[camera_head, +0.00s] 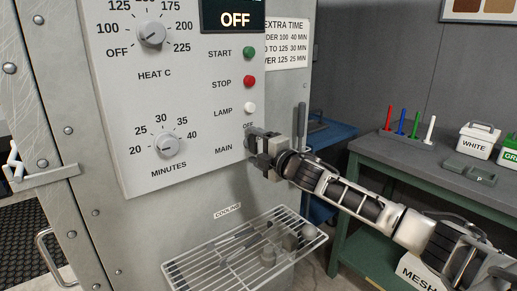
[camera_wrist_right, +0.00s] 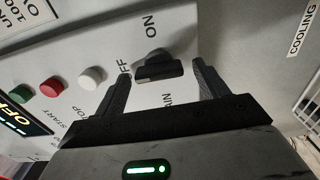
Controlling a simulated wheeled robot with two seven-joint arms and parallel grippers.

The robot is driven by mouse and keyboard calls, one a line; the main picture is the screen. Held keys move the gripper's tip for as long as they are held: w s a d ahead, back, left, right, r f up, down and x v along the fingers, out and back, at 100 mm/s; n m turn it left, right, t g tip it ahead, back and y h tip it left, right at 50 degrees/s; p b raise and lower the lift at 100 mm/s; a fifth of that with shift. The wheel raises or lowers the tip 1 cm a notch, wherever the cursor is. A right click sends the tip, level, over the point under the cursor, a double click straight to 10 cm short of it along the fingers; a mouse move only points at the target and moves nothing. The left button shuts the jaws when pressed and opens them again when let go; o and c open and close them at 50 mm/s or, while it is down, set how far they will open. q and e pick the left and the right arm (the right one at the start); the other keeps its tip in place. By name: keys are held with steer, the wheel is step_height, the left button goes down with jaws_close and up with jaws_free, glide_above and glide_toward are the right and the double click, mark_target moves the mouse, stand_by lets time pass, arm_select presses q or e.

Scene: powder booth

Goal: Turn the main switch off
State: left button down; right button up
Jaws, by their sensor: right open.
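The main switch (camera_wrist_right: 157,66) is a dark knob on the grey control panel. In the wrist view its bar lies roughly left to right, with one end toward the partly covered OFF label and the ON label off to its side. My right gripper (camera_wrist_right: 162,72) is open, with one finger on each side of the switch; I cannot tell whether they touch it. In the head view my right gripper (camera_head: 260,146) is at the panel beside the MAIN label and hides most of the switch. My left gripper is not in view.
Above the switch are a white lamp (camera_head: 250,108), a red stop button (camera_head: 249,82), a green start button (camera_head: 249,53) and a display (camera_head: 234,19) reading OFF. A wire cooling rack (camera_head: 190,271) sticks out below. A bench (camera_head: 440,152) stands at the right.

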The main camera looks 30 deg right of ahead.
steer(key=shift+s+d+f, duration=0.1)
steer(key=shift+s+f, duration=0.05)
steer(key=shift+s, duration=0.35)
arm_select(q)
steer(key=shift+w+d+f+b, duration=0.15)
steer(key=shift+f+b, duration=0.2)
steer(key=shift+b, duration=0.5)
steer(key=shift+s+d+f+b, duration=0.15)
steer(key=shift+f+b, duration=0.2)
steer(key=shift+b, duration=0.45)
arm_select(e)
steer(key=s+d, duration=0.1)
steer(key=s, duration=1.4)
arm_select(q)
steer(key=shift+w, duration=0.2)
